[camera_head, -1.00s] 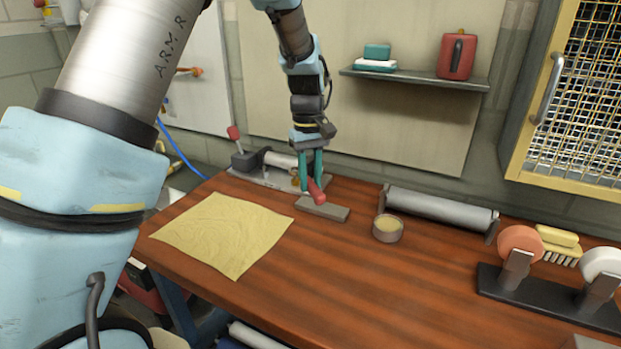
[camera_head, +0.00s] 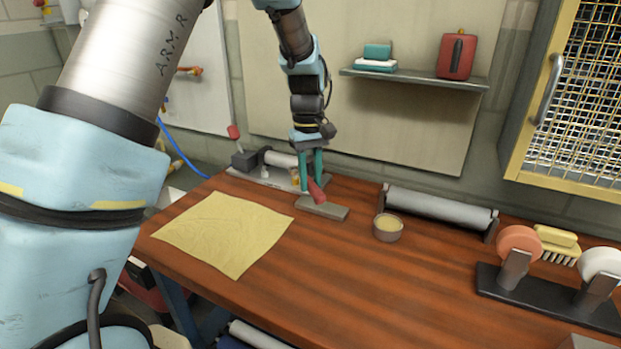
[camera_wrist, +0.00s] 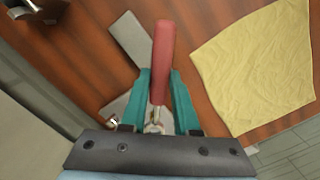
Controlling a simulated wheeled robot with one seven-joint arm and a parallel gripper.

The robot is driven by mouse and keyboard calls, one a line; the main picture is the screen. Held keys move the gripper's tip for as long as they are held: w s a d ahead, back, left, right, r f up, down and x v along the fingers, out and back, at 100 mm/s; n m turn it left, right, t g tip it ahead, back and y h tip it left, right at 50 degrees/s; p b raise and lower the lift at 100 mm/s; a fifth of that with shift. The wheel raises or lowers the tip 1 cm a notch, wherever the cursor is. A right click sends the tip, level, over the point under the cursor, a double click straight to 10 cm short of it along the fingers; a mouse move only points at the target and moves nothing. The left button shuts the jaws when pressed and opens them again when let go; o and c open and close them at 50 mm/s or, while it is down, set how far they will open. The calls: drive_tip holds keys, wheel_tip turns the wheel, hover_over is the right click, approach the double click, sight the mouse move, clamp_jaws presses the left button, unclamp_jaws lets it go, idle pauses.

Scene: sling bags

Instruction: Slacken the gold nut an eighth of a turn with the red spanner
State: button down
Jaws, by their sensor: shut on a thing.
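My gripper (camera_head: 311,184) has teal fingers and is shut on the red spanner (camera_head: 316,192), near the back edge of the bench. In the wrist view the spanner's red handle (camera_wrist: 162,60) points away between the fingers (camera_wrist: 157,100), and its metal end shows close to the palm. In the head view a small gold piece, perhaps the gold nut (camera_head: 295,178), shows just left of the fingers at the grey fixture (camera_head: 268,177). Whether the spanner's jaw sits around the nut cannot be seen.
A grey block (camera_head: 324,208) lies just in front of the spanner. A yellow cloth (camera_head: 225,235) is at left, a small round tin (camera_head: 388,228) and a grey roller (camera_head: 440,208) at right. A tape dispenser (camera_head: 550,298) stands far right. The front middle is clear.

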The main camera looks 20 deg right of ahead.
drive_tip(key=shift+f+b, duration=0.6)
drive_tip(key=shift+f, duration=1.1)
idle(0.6)
drive_tip(key=shift+d+r+n+p, duration=0.15)
drive_tip(key=shift+d+n+p, duration=0.4)
drive_tip(key=shift+n+p, duration=0.05)
drive_tip(key=shift+w+d+n, duration=0.1)
drive_tip(key=shift+d+n, duration=0.3)
drive_tip(key=shift+n, duration=0.1)
drive_tip(key=shift+w+d+n+p, duration=0.15)
drive_tip(key=shift+d+n+p, duration=0.6)
drive_tip(key=shift+p, duration=0.2)
drive_tip(key=shift+d+n, duration=0.15)
drive_tip(key=shift+n, duration=0.1)
